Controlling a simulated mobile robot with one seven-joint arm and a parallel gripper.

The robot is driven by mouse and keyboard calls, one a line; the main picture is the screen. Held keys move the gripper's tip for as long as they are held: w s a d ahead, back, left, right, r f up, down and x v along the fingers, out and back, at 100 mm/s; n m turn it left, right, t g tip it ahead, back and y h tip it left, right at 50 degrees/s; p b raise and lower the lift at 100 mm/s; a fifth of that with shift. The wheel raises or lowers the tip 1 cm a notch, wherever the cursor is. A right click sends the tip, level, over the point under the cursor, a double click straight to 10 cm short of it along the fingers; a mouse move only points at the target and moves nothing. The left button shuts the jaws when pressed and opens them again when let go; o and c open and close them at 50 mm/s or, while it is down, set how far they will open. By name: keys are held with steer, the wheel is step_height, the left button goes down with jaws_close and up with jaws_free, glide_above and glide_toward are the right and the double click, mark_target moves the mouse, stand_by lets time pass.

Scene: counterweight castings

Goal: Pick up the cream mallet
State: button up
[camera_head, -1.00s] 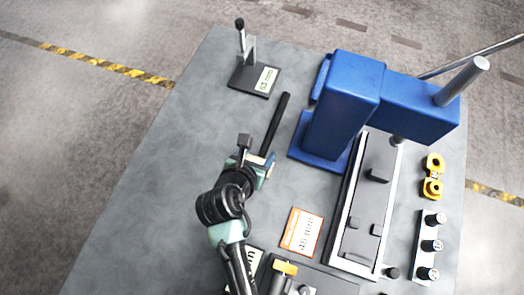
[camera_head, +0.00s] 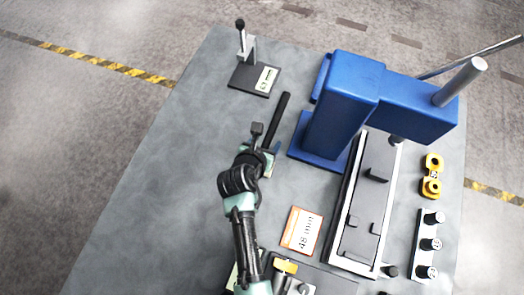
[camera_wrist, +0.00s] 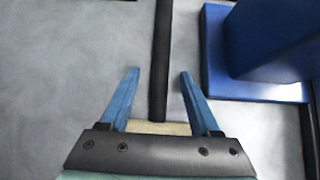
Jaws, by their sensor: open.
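The cream mallet lies on the grey table. In the head view its long black handle (camera_head: 278,118) runs up and to the right, and its head is mostly hidden by my gripper (camera_head: 266,154). In the wrist view the black handle (camera_wrist: 162,55) runs upward between the two blue fingers of my gripper (camera_wrist: 160,72). A strip of the cream mallet head (camera_wrist: 160,128) shows close to the gripper body, between the finger bases. The fingers are apart, with a gap on each side of the handle. I cannot tell the height above the mallet.
A blue press (camera_head: 342,110) stands close to the right of the handle; its base also shows in the wrist view (camera_wrist: 255,88). A small lever stand (camera_head: 254,78) is beyond the handle. An orange-and-white card (camera_head: 301,231) lies nearer. The table's left side is clear.

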jaws_close()
steer(key=shift+w+r, duration=0.1)
steer(key=shift+r, duration=0.05)
steer(key=shift+r, duration=0.1)
